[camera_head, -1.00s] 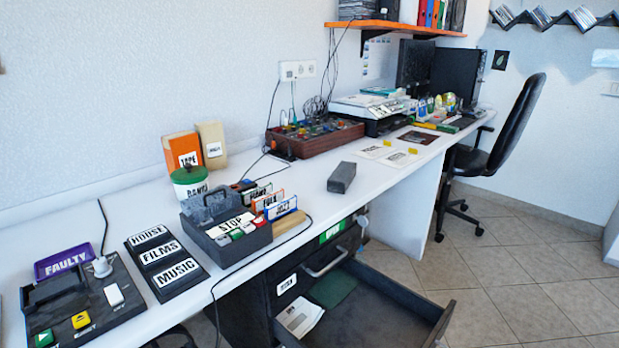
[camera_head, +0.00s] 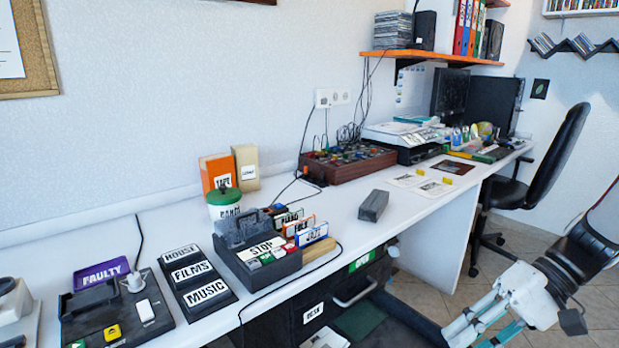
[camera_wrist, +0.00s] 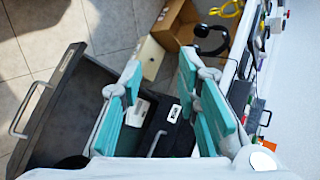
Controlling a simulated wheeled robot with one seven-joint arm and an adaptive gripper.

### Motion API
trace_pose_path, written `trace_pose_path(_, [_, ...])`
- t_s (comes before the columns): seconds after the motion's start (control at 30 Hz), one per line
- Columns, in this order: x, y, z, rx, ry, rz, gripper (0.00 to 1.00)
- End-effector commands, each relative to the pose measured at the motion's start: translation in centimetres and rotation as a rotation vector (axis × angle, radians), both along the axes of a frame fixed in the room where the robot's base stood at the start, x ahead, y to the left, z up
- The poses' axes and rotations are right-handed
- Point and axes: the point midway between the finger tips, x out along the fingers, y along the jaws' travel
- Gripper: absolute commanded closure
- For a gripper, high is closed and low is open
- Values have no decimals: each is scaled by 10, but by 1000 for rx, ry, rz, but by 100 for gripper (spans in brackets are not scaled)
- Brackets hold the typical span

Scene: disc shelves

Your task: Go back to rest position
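My gripper (camera_head: 484,325) is at the lower right of the head view, in front of the desk and above the open drawer. In the wrist view my gripper (camera_wrist: 167,105) shows two teal-padded fingers spread apart with nothing held between them. The open drawer (camera_head: 405,318) is partly hidden by my gripper in the head view; it also shows at the left of the wrist view (camera_wrist: 80,110).
A long white desk (camera_head: 345,235) runs along the wall with a STOP box (camera_head: 262,262), labelled cases (camera_head: 188,273) and a grey block (camera_head: 373,205). A black chair (camera_head: 545,170) stands at the right. Below the wrist camera lie an open cardboard box (camera_wrist: 180,30) and tiled floor.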

Motion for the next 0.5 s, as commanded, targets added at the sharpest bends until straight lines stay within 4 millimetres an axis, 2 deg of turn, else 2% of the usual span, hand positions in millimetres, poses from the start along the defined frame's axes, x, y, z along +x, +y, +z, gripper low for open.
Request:
trace_pose_path(0.03, [-8, 13, 12, -43, 3, 36, 70])
trace_pose_path(0.2, [-40, 47, 41, -189, 27, 122, 70])
trace_pose_path(0.5, [-106, 82, 72, -465, 0, 214, 70])
